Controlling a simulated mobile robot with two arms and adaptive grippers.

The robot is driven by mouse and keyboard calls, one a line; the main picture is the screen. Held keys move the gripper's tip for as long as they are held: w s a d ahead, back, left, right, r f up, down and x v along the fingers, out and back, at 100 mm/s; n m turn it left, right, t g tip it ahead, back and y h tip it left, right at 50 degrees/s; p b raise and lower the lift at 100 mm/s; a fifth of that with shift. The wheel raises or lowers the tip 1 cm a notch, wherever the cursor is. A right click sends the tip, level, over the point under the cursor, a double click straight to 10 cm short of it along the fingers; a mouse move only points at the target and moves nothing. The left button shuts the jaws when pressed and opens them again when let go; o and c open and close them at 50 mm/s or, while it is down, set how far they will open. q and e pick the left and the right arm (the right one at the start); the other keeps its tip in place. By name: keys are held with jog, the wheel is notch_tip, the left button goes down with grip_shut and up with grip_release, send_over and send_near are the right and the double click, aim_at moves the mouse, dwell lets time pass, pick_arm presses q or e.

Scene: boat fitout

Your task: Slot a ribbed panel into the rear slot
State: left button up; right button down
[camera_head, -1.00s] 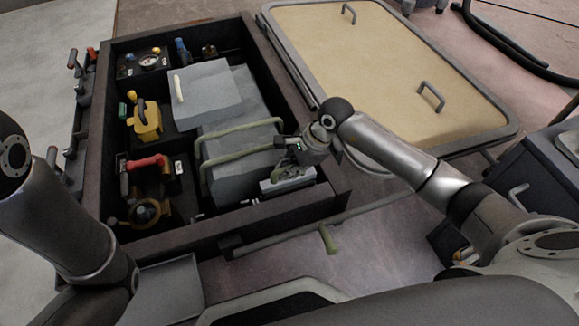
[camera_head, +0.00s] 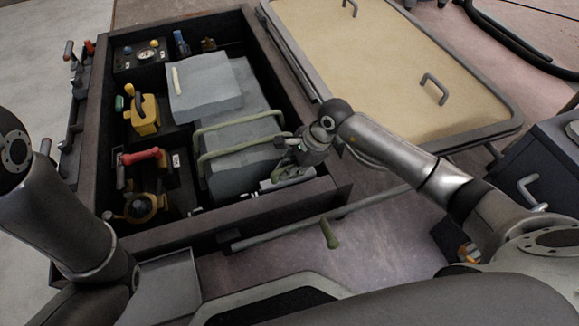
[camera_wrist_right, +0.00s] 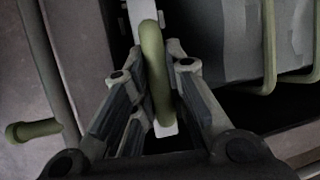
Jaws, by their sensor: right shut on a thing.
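My right gripper (camera_head: 288,172) is at the near right inner corner of the dark open box (camera_head: 285,210). It is shut on a green bar handle (camera_wrist_right: 155,72), which stands between its fingers in the right wrist view. A narrow pale panel (camera_head: 268,185) lies directly under this handle, along the box's near wall. Its pale edge also shows in the right wrist view (camera_wrist_right: 166,130). I take it for the ribbed panel, but no ribs can be made out. The slot is hidden by the panel and gripper. My left gripper is out of view.
Grey blocks with two green rails (camera_head: 235,125) fill the box's middle, close beside the gripper. Yellow (camera_head: 146,115) and red-handled (camera_head: 142,156) fittings stand at the left. A beige framed lid (camera_head: 390,65) lies behind right. A green-handled bar (camera_head: 330,235) is in front.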

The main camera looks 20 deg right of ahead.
jog(key=shift+f+b, duration=1.05)
jog(key=shift+f, duration=0.45)
jog(key=c, duration=1.4)
grip_release()
jog(key=shift+o, duration=0.3)
jog(key=shift+f, duration=0.1)
jog(key=shift+s, duration=0.1)
notch_tip(320, 180, up, 31)
jog(key=a+n+g+p, duration=0.1)
jog(key=n+p, duration=0.3)
jog(key=p, duration=1.7)
jog(key=shift+s+a+g, duration=0.25)
jog(key=shift+s+g, duration=0.1)
jog(key=shift+g, duration=0.05)
jog(key=shift+s, duration=0.1)
